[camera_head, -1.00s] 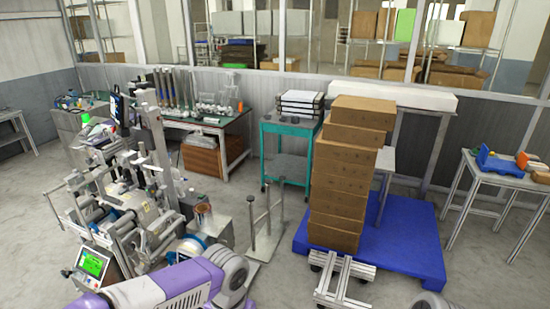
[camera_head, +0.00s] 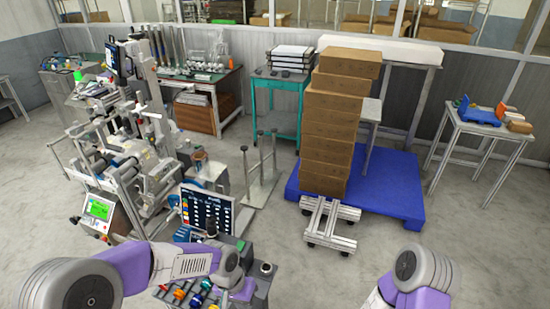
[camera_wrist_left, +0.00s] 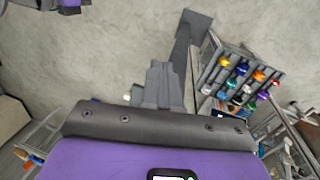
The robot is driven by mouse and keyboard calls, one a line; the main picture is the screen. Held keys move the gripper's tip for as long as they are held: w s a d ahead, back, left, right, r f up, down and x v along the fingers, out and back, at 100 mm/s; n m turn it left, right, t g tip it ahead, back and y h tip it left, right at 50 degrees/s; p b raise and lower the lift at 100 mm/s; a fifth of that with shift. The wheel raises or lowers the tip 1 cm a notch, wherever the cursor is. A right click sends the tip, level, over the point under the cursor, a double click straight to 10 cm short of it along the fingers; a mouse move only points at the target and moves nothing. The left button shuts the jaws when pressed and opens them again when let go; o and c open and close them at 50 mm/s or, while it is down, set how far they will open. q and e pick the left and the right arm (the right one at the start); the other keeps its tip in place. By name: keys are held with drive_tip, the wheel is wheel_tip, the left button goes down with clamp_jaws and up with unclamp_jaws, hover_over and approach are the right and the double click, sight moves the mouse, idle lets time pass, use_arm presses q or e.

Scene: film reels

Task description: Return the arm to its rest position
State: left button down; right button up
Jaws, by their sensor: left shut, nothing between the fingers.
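My left arm (camera_head: 180,262) reaches in from the lower left in the head view, grey and purple, its wrist bent down over a unit with coloured knobs. Its fingertips are hidden in that view. In the left wrist view my left gripper (camera_wrist_left: 157,82) is shut and empty, with bare grey floor beyond it. My right arm (camera_head: 412,280) shows only as a grey joint and purple link at the bottom right; its gripper is outside the picture.
The knob unit (camera_head: 190,293) stands close below my left arm; it also shows in the left wrist view (camera_wrist_left: 222,92). Stacked cartons (camera_head: 335,125) stand by a blue pallet (camera_head: 395,195). A metal machine (camera_head: 125,160) is at left. Floor between them is partly clear.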

use_arm(q)
drive_tip(key=s+a+f+n+h+b, duration=0.1)
drive_tip(key=s+f, duration=0.4)
drive_tip(key=f, duration=0.9)
drive_tip(key=s+f+n+t+h+b, duration=0.1)
drive_tip(key=s+f+n+b, duration=0.3)
drive_tip(key=f, duration=1)
drive_tip(key=shift+s+a+f+n+b, duration=0.35)
drive_tip(key=shift+s+b, duration=0.4)
drive_tip(key=shift+s, duration=0.35)
